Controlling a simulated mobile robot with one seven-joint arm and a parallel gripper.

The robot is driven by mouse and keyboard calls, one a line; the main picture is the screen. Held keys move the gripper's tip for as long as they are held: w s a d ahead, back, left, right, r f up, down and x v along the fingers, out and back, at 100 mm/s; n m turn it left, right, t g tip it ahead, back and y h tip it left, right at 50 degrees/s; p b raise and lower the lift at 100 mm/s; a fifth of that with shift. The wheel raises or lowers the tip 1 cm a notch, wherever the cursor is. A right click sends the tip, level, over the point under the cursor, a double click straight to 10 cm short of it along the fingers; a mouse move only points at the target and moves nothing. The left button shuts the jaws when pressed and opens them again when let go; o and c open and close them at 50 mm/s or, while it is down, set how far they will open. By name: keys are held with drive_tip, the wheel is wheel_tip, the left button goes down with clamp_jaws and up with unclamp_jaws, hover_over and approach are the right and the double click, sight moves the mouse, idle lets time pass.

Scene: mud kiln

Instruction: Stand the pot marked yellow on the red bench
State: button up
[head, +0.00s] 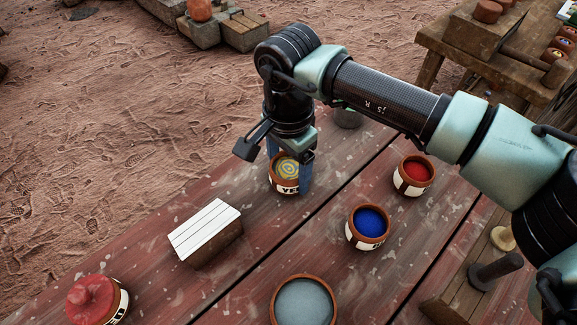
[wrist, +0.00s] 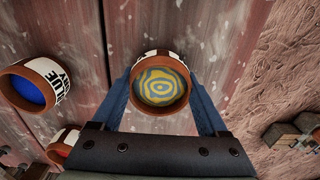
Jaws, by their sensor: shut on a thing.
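The pot marked yellow (head: 287,187) is a small terracotta pot with a white label band showing "YE" and a yellow-and-blue swirled top. My gripper (head: 289,178) is shut on it, with a blue finger on each side. In the wrist view the pot (wrist: 160,82) sits upright between the two fingers (wrist: 160,92). The red bench (head: 145,235) is a weathered red plank top directly below the pot. I cannot tell whether the pot's base touches the planks or hangs slightly above them.
A pot with blue contents (head: 368,225) and one with red contents (head: 413,175) stand to the right. A white-topped block (head: 205,230), a red-topped pot (head: 97,300) and a grey-filled pot (head: 305,300) stand nearer. Bare planks lie between them. A wooden table (head: 430,42) is at upper right.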

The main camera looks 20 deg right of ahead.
drive_tip(key=shift+f, duration=0.2)
drive_tip(key=o, duration=1.5)
drive_tip(key=shift+c, duration=0.2)
drive_tip(key=shift+r, duration=0.15)
wheel_tip(320, 180, up, 12)
drive_tip(key=p, duration=0.1)
drive_tip(key=shift+r+p, duration=0.1)
drive_tip(key=shift+p, duration=0.2)
